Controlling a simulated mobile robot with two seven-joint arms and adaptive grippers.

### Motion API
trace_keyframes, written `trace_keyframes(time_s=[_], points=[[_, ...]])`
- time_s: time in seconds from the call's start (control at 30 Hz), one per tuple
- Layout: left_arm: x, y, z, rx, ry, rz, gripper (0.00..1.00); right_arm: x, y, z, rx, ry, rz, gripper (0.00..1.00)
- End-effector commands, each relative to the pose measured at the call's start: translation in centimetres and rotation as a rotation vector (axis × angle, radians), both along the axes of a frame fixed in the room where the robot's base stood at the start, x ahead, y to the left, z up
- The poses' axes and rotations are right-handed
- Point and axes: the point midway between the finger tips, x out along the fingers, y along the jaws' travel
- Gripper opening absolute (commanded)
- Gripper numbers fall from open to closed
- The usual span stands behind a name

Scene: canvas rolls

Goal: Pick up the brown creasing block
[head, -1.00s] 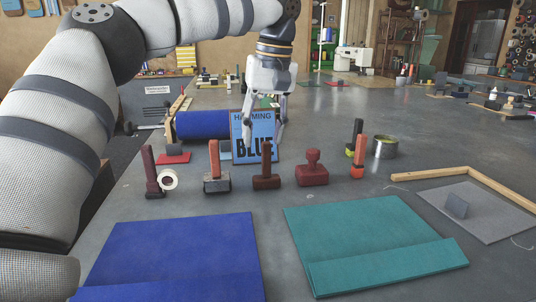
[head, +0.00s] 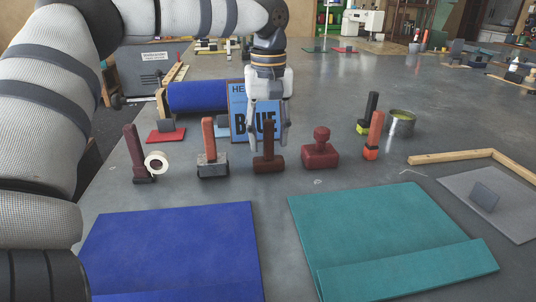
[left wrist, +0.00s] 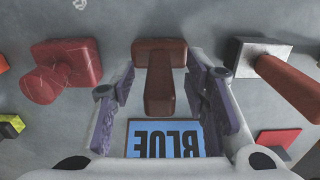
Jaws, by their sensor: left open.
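The brown creasing block (head: 269,165) stands upright on the grey table, with a wide base and a tall handle. It lies centred in the left wrist view (left wrist: 160,53). My left gripper (head: 268,143) is open and points down. In the head view its fingers come down on either side of the upper handle. In the left wrist view the handle shows between the open fingers (left wrist: 163,82), with a gap on both sides. My right gripper is out of view.
A dark red stamp-like block (head: 321,155) stands close right of it. A grey-headed tool with an orange handle (head: 211,160) stands left. The blue sign (head: 238,110) is just behind. Blue (head: 175,250) and teal (head: 390,240) cloths lie in front.

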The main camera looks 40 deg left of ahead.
Motion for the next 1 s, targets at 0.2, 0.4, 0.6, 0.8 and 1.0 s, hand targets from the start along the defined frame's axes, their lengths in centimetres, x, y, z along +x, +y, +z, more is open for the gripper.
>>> trace_keyframes(time_s=[0.2, 0.4, 0.6, 0.8, 1.0], points=[[0.0, 0.0, -0.8, 0.000, 0.000, 0.001, 0.42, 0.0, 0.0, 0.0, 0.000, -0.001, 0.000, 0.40], [0.0, 0.0, -0.8, 0.000, 0.000, 0.001, 0.10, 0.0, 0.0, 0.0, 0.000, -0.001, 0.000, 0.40], [0.0, 0.0, -0.7, 0.000, -0.001, 0.001, 0.00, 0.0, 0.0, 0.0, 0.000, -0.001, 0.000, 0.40], [0.1, 0.0, -0.3, 0.000, -0.003, 0.001, 0.00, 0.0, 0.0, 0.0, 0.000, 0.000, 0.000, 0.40], [0.1, 0.0, 4.3, 0.000, -0.005, 0.002, 0.00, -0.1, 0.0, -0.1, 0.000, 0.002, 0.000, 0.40]])
